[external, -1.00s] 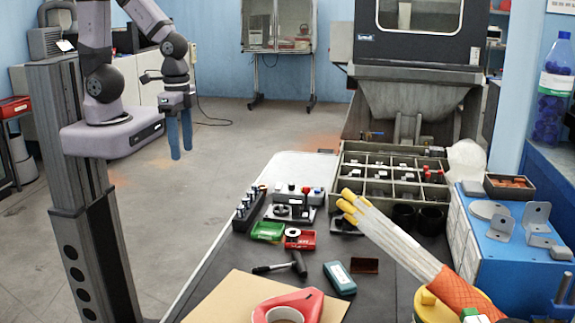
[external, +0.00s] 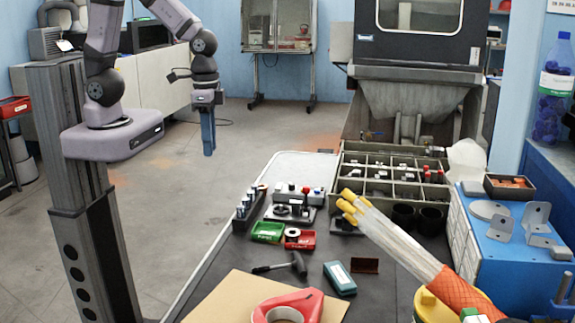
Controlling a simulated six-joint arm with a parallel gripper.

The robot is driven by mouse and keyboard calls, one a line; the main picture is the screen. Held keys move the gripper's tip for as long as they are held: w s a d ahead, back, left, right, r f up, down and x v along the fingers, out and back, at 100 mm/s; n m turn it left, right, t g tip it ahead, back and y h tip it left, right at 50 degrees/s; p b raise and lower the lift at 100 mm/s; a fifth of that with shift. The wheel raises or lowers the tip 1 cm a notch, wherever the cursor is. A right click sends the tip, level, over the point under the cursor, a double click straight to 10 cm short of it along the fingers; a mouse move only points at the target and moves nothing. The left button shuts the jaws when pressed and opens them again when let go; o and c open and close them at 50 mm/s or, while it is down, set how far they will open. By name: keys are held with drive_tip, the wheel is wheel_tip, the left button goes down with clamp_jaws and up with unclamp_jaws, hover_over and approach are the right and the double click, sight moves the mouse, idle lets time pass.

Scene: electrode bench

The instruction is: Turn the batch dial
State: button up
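My gripper (external: 209,152) hangs fingers down at the upper left, left of and above the bench, with nothing visible in it. Its two blue fingers overlap in this view, so I cannot tell whether they are apart. No part is clearly readable as the batch dial. A small grey fixture (external: 290,212) with dark round parts sits on the bench's far left part, a likely place for it. Behind it is a grey block with red and dark knobs (external: 305,195). My gripper is well apart from both.
A green tray (external: 267,231) and a red tray (external: 301,240) lie in front of the fixture. A rack of dark cylinders (external: 244,212) stands left of it. A compartment crate (external: 392,188) and a bundle of yellow-tipped rods (external: 400,240) are to the right.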

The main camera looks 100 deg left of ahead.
drive_tip(key=w+a+f+n+b, duration=0.1)
drive_tip(key=w+a+n, duration=0.1)
drive_tip(key=w, duration=0.3)
drive_tip(key=w+a+f+n, duration=0.1)
drive_tip(key=w+a, duration=0.2)
drive_tip(key=w, duration=0.2)
drive_tip(key=n+b, duration=0.2)
drive_tip(key=n, duration=0.2)
hover_over(292, 184)
wheel_tip(292, 184, down, 5)
drive_tip(key=shift+r, duration=0.15)
drive_tip(key=shift+f+p, duration=1.05)
drive_tip(key=shift+f, duration=2.6)
clamp_jaws()
